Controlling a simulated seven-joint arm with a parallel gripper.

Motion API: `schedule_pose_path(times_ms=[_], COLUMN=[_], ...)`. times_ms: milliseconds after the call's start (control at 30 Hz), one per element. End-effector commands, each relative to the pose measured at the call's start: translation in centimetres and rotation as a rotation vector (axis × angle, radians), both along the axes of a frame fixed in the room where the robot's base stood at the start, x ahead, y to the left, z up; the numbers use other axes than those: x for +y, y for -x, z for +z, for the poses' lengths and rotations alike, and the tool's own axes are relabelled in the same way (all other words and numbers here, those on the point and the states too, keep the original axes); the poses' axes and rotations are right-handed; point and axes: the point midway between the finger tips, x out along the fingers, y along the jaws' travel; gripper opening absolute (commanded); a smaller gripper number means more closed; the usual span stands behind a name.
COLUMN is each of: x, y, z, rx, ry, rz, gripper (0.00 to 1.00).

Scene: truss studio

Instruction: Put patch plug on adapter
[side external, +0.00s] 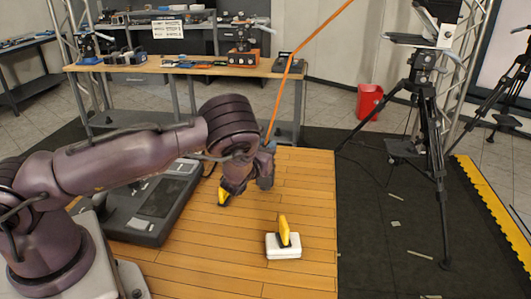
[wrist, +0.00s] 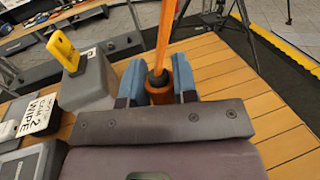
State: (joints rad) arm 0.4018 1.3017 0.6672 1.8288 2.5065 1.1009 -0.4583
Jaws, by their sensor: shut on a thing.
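My gripper (wrist: 158,84) is shut on the orange patch plug (wrist: 160,96), which has a dark collar and sits between the blue-grey finger pads in the wrist view. An orange cable (wrist: 166,30) rises from it. In the side view my gripper (side external: 265,172) is above the wooden deck, with the cable (side external: 290,70) running up to the right. A white block with an upright yellow piece (side external: 284,235) stands on the deck, apart from my gripper. I cannot tell for sure which part is the adapter. The plug is mostly hidden in the side view.
A grey block with a yellow holed tab (wrist: 63,50) stands left of my gripper in the wrist view, by a label reading "WIPE" (wrist: 38,115). A dark console (side external: 155,200) lies left on the wooden deck (side external: 310,190). A tripod (side external: 430,150) stands right, off the deck.

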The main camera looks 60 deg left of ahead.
Motion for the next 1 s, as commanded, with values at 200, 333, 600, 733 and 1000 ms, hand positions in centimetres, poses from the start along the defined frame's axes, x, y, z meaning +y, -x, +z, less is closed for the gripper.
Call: schedule_pose_path(times_ms=[200,333,600,733,1000], x=[0.0,0.0,0.0,0.0,-0.2], y=[0.0,0.0,0.0,0.0,0.2], z=[-1.6,-1.5,-1.8,-1.8,-1.5], rx=[-0.003,-0.003,-0.002,-0.002,-0.001], ry=[-0.002,-0.001,-0.001,-0.001,-0.001], rz=[0.0,0.0,-0.001,-0.001,-0.001], gripper=[0.04,0.04,0.45,0.52,0.52])
